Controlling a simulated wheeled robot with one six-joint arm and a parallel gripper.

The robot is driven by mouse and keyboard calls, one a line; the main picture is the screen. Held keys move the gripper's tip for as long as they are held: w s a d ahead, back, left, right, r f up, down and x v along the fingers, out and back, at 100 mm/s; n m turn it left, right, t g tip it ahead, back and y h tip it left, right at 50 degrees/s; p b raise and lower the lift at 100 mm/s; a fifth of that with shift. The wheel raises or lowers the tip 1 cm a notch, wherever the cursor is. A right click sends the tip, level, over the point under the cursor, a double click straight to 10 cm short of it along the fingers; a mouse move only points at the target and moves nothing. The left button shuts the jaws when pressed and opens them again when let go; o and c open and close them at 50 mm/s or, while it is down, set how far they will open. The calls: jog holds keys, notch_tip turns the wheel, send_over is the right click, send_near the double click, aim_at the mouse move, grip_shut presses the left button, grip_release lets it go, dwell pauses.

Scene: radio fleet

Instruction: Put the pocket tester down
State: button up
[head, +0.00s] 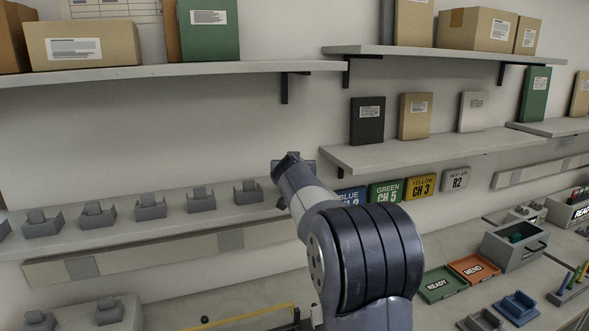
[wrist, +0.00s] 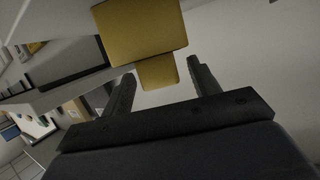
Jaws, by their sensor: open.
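My gripper (head: 293,165) is at the end of the raised arm, in front of the shelf with grey cradles, near the right end of their row. In the wrist view my gripper (wrist: 161,69) shows two dark fingers spread apart, with nothing clamped between them. A mustard-yellow block (wrist: 140,25) shows just beyond the fingertips, with a smaller yellow part (wrist: 158,72) below it, in line with the gap. It may be the pocket tester, but I cannot tell for sure. No tester is recognisable in the head view; the arm hides part of the shelf.
Several empty-looking grey cradles (head: 150,207) stand along the left shelf (head: 170,232). Channel signs, including a green one (head: 386,192), hang right of the gripper. Boxed shelves (head: 430,150) are at upper right. Green (head: 441,284) and orange (head: 474,270) trays lie on the bench below.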

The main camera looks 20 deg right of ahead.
jog(key=b+v, duration=0.3)
jog(key=v, duration=0.8)
jog(key=shift+s, duration=0.2)
jog(key=p+x, duration=0.3)
jog(key=x, duration=0.8)
jog(key=shift+w+p, duration=0.25)
jog(key=shift+p, duration=0.05)
jog(key=shift+w+d+f, duration=0.1)
jog(key=shift+w, duration=0.1)
jog(key=shift+f, duration=0.25)
jog(key=shift+r, duration=0.25)
jog(key=shift+s, duration=0.1)
